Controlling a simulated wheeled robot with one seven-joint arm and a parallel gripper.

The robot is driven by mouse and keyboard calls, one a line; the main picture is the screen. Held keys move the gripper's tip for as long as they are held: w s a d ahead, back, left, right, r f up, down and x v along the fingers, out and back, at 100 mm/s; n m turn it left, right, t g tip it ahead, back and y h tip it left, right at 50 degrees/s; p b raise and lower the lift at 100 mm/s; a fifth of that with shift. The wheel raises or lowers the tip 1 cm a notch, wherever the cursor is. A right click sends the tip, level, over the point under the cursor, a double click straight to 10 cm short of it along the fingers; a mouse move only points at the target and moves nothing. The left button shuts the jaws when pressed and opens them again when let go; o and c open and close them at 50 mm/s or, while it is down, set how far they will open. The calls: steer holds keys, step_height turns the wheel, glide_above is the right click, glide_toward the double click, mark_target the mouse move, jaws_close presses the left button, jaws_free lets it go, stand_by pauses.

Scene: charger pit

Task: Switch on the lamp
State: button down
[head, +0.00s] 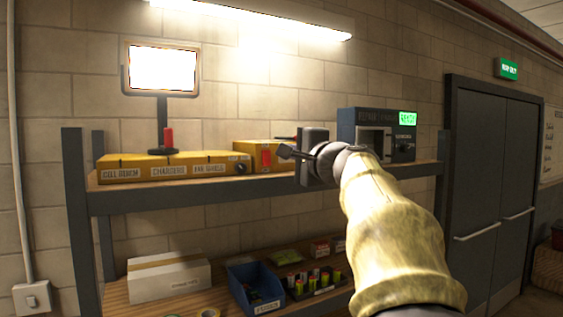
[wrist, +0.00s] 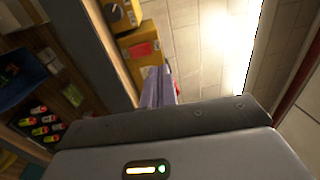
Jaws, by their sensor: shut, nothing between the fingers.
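The lamp (head: 162,68) stands on the top shelf at the left in the head view. It has a dark frame and post, and its rectangular face shows bright white. A red upright piece (head: 168,137) is at the lamp's base, beside the post. My gripper (head: 284,152) is shut and empty, in front of the shelf and well to the right of the lamp. Its closed fingers (wrist: 158,88) also show in the wrist view, close to a yellow box (wrist: 140,47). The lamp cannot be made out in the wrist view.
Low yellow boxes (head: 125,174) line the top shelf, with a dark blue device (head: 360,120) at its right. The lower shelf holds a white carton (head: 168,281), a blue bin (head: 240,274) and batteries. A wall switch (head: 33,298) is at lower left.

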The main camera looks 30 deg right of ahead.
steer(key=shift+s+r+b, duration=0.15)
steer(key=shift+s+b, duration=0.3)
steer(key=shift+s, duration=0.65)
steer(key=shift+s+r+b, duration=0.1)
steer(key=shift+s+b, duration=0.3)
steer(key=shift+s, duration=0.7)
steer(key=shift+s+a, duration=0.1)
steer(key=shift+s, duration=0.1)
steer(key=w+a+f+n+g, duration=0.1)
steer(key=a+f+n+g, duration=0.15)
steer(key=f, duration=0.85)
steer(key=w+a+f+n+g+y, duration=0.15)
steer(key=a+f+g, duration=0.25)
steer(key=f, duration=0.7)
steer(key=w+a+f+n+g+h, duration=0.1)
steer(key=a+f+n+g, duration=0.15)
steer(key=f, duration=0.85)
steer(key=s+a+f+n+g, duration=0.3)
steer(key=s+a+f+n, duration=0.2)
steer(key=s+f, duration=0.4)
steer(key=s+a+f+n+g, duration=0.4)
steer(key=s+f, duration=0.4)
steer(key=f, duration=0.7)
steer(key=shift+s+a+f+n+g, duration=0.35)
steer(key=shift+a+n, duration=0.35)
steer(key=shift+n, duration=0.55)
